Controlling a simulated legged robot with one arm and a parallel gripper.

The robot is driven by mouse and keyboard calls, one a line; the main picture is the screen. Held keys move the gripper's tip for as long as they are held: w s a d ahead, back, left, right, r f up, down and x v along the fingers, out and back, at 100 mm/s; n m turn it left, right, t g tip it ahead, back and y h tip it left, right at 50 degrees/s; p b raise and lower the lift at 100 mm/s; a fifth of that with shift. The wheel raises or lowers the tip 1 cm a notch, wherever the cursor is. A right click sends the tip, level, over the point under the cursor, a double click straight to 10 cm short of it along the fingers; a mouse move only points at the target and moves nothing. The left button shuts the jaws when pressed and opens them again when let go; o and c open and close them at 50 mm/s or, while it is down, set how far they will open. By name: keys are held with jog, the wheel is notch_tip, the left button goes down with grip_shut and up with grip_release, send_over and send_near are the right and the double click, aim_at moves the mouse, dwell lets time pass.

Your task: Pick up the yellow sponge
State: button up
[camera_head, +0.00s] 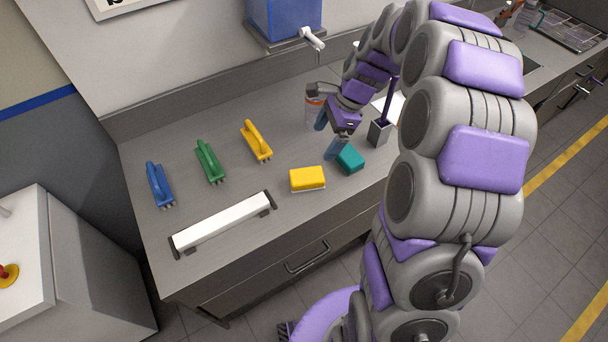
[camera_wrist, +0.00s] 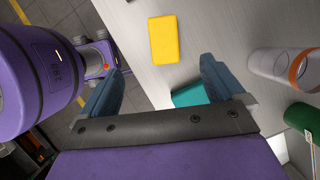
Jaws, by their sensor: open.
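The yellow sponge (camera_head: 307,178) lies flat on the grey counter (camera_head: 240,187), with a thin pale layer along its lower edge in the head view. It also shows in the wrist view (camera_wrist: 164,39), beyond and between my two blue fingers. My gripper (camera_head: 328,134) is above the counter, up and to the right of the sponge in the head view, apart from it. In the wrist view my gripper (camera_wrist: 160,85) is open with nothing between its fingers. A teal sponge (camera_head: 350,158) lies just right of the yellow one, partly hidden behind a finger in the wrist view.
A long white bar (camera_head: 222,222) lies near the front edge. A clear cup (camera_head: 313,112) and a grey holder (camera_head: 380,132) stand near my gripper.

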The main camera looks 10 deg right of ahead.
jog(key=b, duration=0.2)
send_near(308, 174)
jog(key=shift+m, duration=0.3)
jog(key=a+f, duration=0.2)
jog(key=a+f+b, duration=0.1)
jog(key=a+f, duration=0.1)
jog(key=f, duration=0.1)
jog(key=shift+w+a, duration=0.1)
jog(key=shift+a, duration=0.1)
jog(key=f, duration=0.1)
jog(key=d+f+b, duration=0.2)
jog(key=f, duration=0.1)
jog(key=shift+d+f, duration=0.1)
jog(key=shift+f, duration=0.05)
jog(key=shift+a+f, duration=0.15)
jog(key=shift+a, duration=0.65)
jog(key=shift+a+f, duration=0.15)
jog(key=shift+a, duration=0.6)
jog(key=shift+d+f, duration=0.1)
jog(key=shift+d, duration=1.05)
jog(key=shift+a, duration=0.6)
jog(key=shift+c, duration=0.3)
jog(key=shift+a+f, duration=0.1)
jog(key=shift+a, duration=0.1)
jog(key=shift+c, duration=0.7)
jog(key=c, duration=0.3)
jog(key=shift+d, duration=0.25)
jog(key=c, duration=0.6)
